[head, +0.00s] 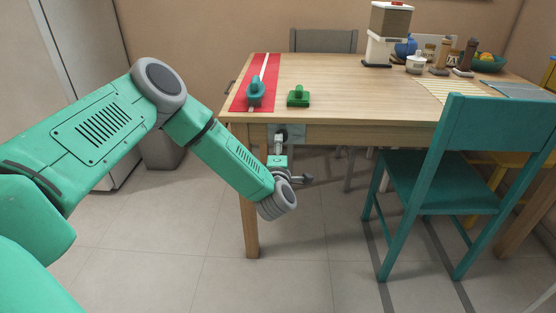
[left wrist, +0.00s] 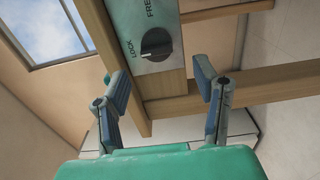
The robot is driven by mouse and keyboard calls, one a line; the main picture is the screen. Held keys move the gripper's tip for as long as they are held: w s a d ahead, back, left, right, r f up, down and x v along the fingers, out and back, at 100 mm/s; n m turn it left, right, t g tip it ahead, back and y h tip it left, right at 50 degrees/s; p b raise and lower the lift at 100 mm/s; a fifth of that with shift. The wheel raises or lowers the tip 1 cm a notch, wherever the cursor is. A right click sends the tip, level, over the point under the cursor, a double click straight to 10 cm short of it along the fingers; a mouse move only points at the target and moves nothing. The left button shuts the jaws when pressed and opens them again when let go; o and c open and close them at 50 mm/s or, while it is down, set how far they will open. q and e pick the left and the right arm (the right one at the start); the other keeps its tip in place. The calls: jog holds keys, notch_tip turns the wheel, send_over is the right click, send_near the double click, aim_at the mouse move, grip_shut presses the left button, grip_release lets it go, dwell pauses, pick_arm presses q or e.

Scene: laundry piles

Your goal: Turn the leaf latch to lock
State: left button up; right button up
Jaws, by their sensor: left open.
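The leaf latch is a round dark knob (left wrist: 156,44) on a pale metal plate (left wrist: 158,67), marked LOCK to its left and FREE above it in the left wrist view. My left gripper (left wrist: 162,82) is open and empty. Its fingers point up toward the plate, one to each side and short of the knob. In the head view my left gripper (head: 279,141) is below the tabletop, partly hidden by my wrist.
The wooden table (head: 340,85) carries a red strip (head: 263,75) with a teal-handled tool (head: 255,92), a green-handled block (head: 298,96) and a coffee machine (head: 388,35). A teal chair (head: 440,185) stands at right. A table leg (head: 250,225) is below the left corner.

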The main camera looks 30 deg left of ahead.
pick_arm(q)
jog(key=v, duration=0.5)
jog(key=shift+s, duration=0.4)
jog(key=shift+f, duration=0.1)
jog(key=s+d+f+m+g+h+p, duration=0.3)
jog(key=s+d+f+m+h, duration=0.15)
jog(key=s+d+m, duration=0.3)
jog(key=s+d+f+m+g+h+p, duration=0.2)
jog(key=s+d+f+m+h+p, duration=0.15)
jog(key=s+d+m+h, duration=0.35)
jog(key=s+a+m+g+y+p, duration=0.2)
jog(key=s+m+g, duration=0.7)
jog(key=s, duration=1.5)
jog(key=a+m+p, duration=0.1)
jog(key=a+p, duration=0.1)
jog(key=a, duration=0.1)
jog(key=shift+m+g, duration=0.3)
jog(key=shift+m, duration=0.05)
